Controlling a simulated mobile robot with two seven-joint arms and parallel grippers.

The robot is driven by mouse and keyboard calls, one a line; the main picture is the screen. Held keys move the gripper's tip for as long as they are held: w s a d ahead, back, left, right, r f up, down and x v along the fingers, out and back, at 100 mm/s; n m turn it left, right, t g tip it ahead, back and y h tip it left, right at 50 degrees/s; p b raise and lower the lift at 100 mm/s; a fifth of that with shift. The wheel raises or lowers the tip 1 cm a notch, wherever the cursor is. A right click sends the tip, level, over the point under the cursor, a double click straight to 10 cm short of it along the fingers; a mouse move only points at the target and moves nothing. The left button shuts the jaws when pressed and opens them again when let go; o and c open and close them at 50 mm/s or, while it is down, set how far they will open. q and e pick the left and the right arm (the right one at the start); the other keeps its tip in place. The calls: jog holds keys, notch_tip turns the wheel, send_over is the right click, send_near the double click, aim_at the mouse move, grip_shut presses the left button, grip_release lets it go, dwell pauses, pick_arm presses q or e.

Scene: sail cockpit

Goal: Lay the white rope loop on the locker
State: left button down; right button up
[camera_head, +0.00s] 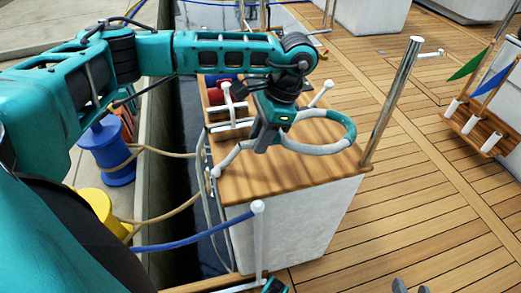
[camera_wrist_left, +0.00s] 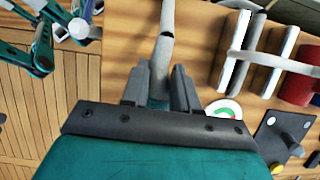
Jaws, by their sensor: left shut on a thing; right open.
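The white rope loop (camera_head: 319,148) has a grey-white body with a teal stretch along its far right side. It hangs over the wooden top of the locker (camera_head: 235,187), a white box. I cannot tell whether the loop touches the top. My left gripper (camera_head: 263,145) is shut on the loop's near left part, above the locker. In the left wrist view the rope (camera_wrist_left: 166,45) runs away from between the fingers (camera_wrist_left: 160,88).
A rack with white bars and red and blue rolls stands at the locker's back left. A steel post (camera_head: 392,100) rises at its right edge. A white post with a blue rope (camera_head: 195,240) stands in front. A flag rack (camera_head: 478,128) is far right; the deck between is clear.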

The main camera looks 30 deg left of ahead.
aim_at(261, 163)
pick_arm(q)
notch_tip(261, 163, down, 4)
jog(key=shift+r+b, duration=0.2)
jog(key=shift+b, duration=0.2)
jog(key=shift+f, duration=0.3)
jog(key=shift+f, duration=0.5)
jog(key=c, duration=0.9)
grip_release()
jog(key=shift+o, duration=0.2)
jog(key=shift+s, duration=0.1)
